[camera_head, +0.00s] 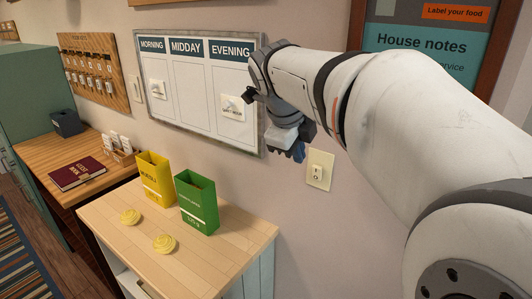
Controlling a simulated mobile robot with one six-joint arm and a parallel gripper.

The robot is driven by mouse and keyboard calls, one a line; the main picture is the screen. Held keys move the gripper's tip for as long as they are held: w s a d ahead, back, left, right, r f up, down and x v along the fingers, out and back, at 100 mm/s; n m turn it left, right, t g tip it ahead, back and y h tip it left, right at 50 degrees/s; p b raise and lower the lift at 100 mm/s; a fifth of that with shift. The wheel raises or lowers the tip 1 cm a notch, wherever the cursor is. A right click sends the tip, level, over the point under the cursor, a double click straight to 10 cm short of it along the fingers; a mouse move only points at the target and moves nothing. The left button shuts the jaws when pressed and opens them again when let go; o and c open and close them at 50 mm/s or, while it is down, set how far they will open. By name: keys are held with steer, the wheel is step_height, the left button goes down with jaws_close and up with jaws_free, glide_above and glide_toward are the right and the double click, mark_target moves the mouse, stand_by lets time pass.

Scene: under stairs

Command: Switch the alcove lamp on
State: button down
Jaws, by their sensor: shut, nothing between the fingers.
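A cream wall plate with a small switch (317,173) is on the wall just right of my gripper and a little below it. My gripper (299,153) is at the end of the white arm, in front of the wall. Its blue fingertips are shut and hold nothing. They look apart from the switch, though the depth gap is hard to judge. Another pale wall plate (136,88) is on the wall at the left, beside the key board. No lamp can be made out in this view.
A schedule board (195,118) hangs behind my gripper. A house notes board (420,50) is partly behind my arm.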

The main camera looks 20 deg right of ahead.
mark_target(312, 167)
steer(key=w+d+f+p, duration=0.1)
steer(key=d+f, duration=0.1)
steer(key=w+d+f+p, duration=0.1)
steer(key=w+d+f, duration=0.1)
steer(key=f, duration=0.1)
steer(key=w+d+f+p, duration=0.2)
steer(key=f, duration=0.1)
steer(key=shift+d, duration=0.25)
